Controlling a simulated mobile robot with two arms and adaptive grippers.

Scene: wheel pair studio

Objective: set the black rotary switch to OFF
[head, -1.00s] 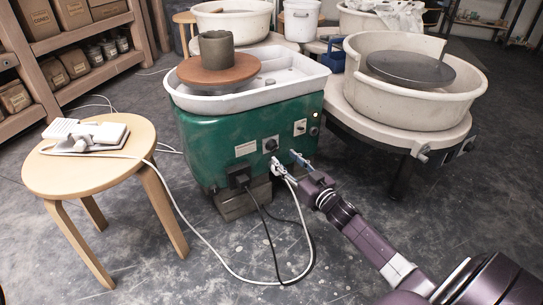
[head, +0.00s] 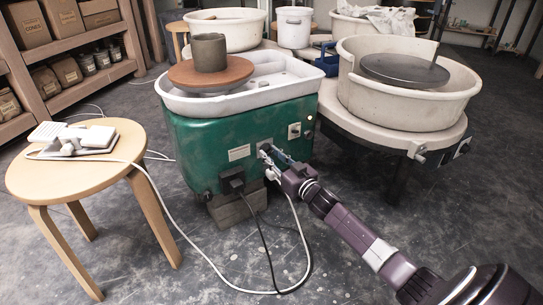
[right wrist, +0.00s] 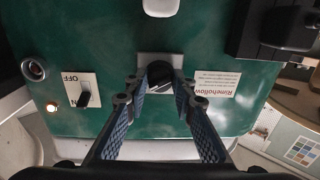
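A black round knob (right wrist: 160,74) sits on a grey plate on the green pottery wheel housing (head: 230,150). A second black switch (right wrist: 83,98) stands on a white plate marked OFF, left in the right wrist view; the plate also shows in the head view (head: 294,131). Its lever is tilted, and its exact setting is hard to tell. My right gripper (right wrist: 160,92) is open, its fingertips on either side of the round knob and partly hiding it; contact is unclear. In the head view the right gripper (head: 269,157) is at the housing's front. My left gripper is not in view.
A black plug (head: 232,180) and cables hang below the housing. A wooden stool (head: 85,165) stands left, and a second wheel with a cream basin (head: 400,105) stands right.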

